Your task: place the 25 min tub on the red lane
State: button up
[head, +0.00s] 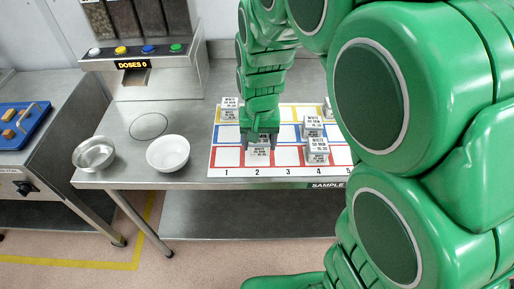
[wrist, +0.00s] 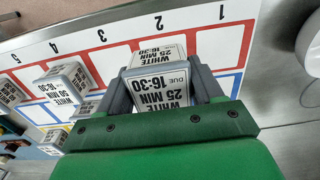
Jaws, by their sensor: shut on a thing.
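My gripper (head: 261,137) is shut on a white tub (head: 258,153) over the red lane at column 2, near the front of the sample mat (head: 220,168). In the wrist view the tub (wrist: 158,88) sits between the two grey fingers (wrist: 162,78), and its label reads WHITE 25 MIN, DUE 16-30. It looks upright, at or just above the mat; I cannot tell whether it touches. The red lane is the front row, beside the column numbers, with blue and yellow rows behind it.
Other white tubs stand on the mat: one in the red lane (head: 317,150) around column 4, one behind it (head: 312,126), and one at back left (head: 229,109). A white bowl (head: 168,153) and a metal bowl (head: 94,154) stand left of the mat. A dispenser (head: 140,70) stands behind.

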aim_at(257, 150)
jog(key=shift+w+a+f, duration=0.25)
jog(key=shift+w+f, duration=0.65)
jog(key=shift+f, duration=1.85)
jog(key=shift+f, duration=0.15)
jog(key=o, duration=1.1)
jog(key=shift+w, duration=0.1)
